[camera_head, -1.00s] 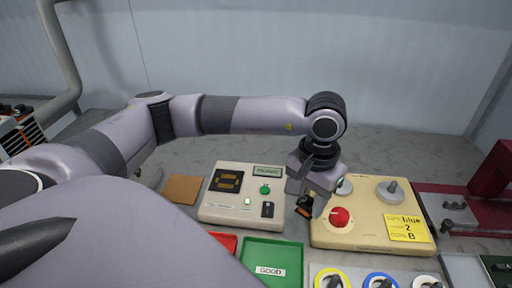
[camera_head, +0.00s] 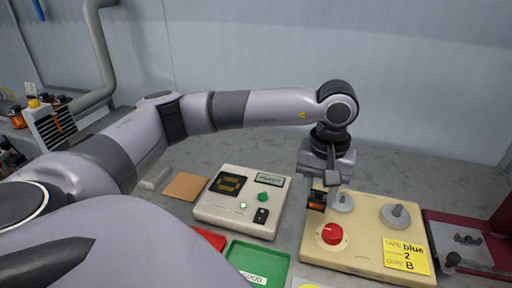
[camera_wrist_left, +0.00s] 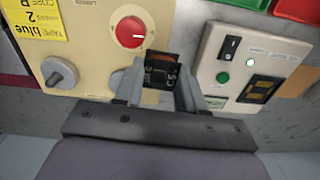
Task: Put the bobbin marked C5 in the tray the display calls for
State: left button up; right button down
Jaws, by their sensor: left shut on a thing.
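My left gripper (camera_head: 317,196) is shut on a small dark bobbin with orange windings (camera_head: 316,206), over the left edge of the cream winder. The left wrist view shows the bobbin (camera_wrist_left: 161,73) between the fingers, with pale marking on its dark face; I cannot read it surely. The tester box (camera_head: 240,202) has a small text display (camera_head: 270,179), which appears to read READY, and a dark window with orange segments (camera_head: 228,184). The green tray (camera_head: 236,256) is labelled GOOD. A red tray (camera_head: 212,237) is partly hidden by my arm. My right gripper is not in view.
A brown pad (camera_head: 186,187) lies left of the tester. A red fixture (camera_head: 465,240) stands at right.

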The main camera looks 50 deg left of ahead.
pick_arm(q)
jog(key=w+a+r+n+b, duration=0.45)
jog(key=a+r+n, duration=0.4)
jog(key=n, duration=0.95)
jog(key=shift+n, duration=0.3)
jog(key=f, duration=0.6)
jog(key=f+b, duration=0.1)
jog(key=f, duration=0.5)
jog(key=d+f, duration=0.1)
jog(key=f, duration=0.5)
jog(key=shift+s+f, duration=0.2)
jog(key=shift+f+b, duration=0.15)
jog(key=shift+b, duration=0.15)
jog(key=o, duration=1.1)
